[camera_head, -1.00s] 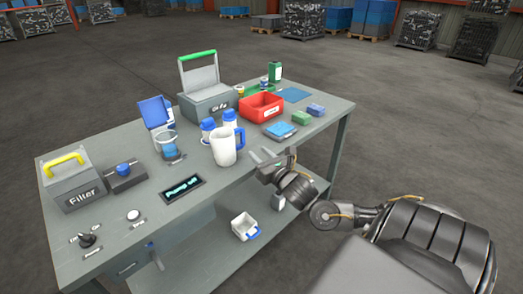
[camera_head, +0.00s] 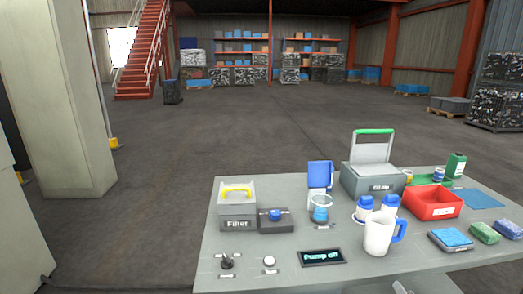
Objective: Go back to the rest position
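Neither of my grippers can be made out in the head view. The grey workbench (camera_head: 222,272) stands at the lower right of the picture. A white mug (camera_head: 378,235) with a blue handle stands upright near its front edge, with no gripper on it. A small pale piece (camera_head: 400,288) shows below the bench front at the bottom edge, too cut off to identify. The pump display (camera_head: 321,257) reads "Pump off".
On the bench are a filter box (camera_head: 237,210) with yellow handle, a grey box (camera_head: 371,181) with green-handled raised lid, blue-capped bottles (camera_head: 389,206) and a red bin (camera_head: 434,203). A pale column (camera_head: 68,100) stands at left. Open floor lies behind the bench.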

